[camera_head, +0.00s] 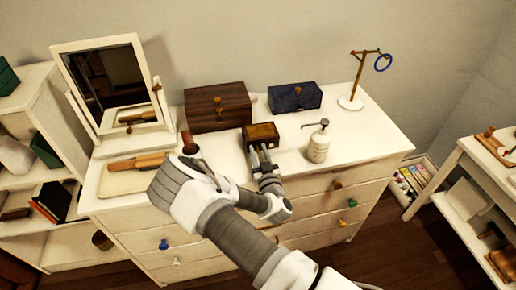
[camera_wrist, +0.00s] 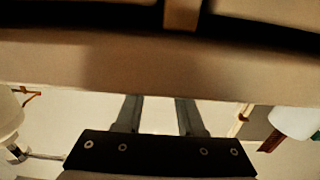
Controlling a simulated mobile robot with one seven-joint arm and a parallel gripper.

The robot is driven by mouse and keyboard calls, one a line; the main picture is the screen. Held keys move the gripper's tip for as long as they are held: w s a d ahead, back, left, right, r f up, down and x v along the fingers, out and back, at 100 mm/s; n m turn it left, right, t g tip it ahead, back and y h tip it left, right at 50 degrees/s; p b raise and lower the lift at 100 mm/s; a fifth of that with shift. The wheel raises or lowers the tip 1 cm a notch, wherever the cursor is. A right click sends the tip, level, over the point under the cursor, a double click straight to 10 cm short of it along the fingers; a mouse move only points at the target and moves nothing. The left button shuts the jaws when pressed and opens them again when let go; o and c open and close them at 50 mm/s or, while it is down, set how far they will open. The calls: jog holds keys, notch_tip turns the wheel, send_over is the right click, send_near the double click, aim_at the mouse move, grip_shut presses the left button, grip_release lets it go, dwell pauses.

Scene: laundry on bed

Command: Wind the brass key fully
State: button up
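A small dark box with a brass-coloured top (camera_head: 261,131) stands near the middle of the white dresser top. My gripper (camera_head: 260,149) is at its near side, with its two fingers apart and pointing at the box. In the wrist view a broad brown edge (camera_wrist: 150,62) crosses the picture and hides the tips of my gripper (camera_wrist: 158,100). Light surface shows between the fingers. I cannot make out the brass key in either view; it may be hidden by the box or my fingers. Whether the fingertips touch anything cannot be told.
A brown wooden box (camera_head: 217,107) and a dark blue box (camera_head: 295,97) stand behind. A white pump bottle (camera_head: 319,145) is close on the right. A mirror (camera_head: 108,80), a wooden brush (camera_head: 137,161) and a ring stand (camera_head: 351,102) are farther out. The dresser's right side has free room.

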jog(key=shift+w, duration=0.15)
grip_shut()
dwell(0.4)
jog(key=shift+r+m+p, duration=0.15)
jog(key=shift+m+p, duration=0.75)
jog(key=shift+m, duration=0.2)
jog(key=shift+d+f+m+p, duration=0.1)
jog(key=shift+m+p, duration=0.2)
jog(key=shift+m, duration=0.35)
jog(key=shift+d+f+m+p, duration=0.1)
jog(key=shift+m+p, duration=0.2)
jog(key=shift+m, duration=0.35)
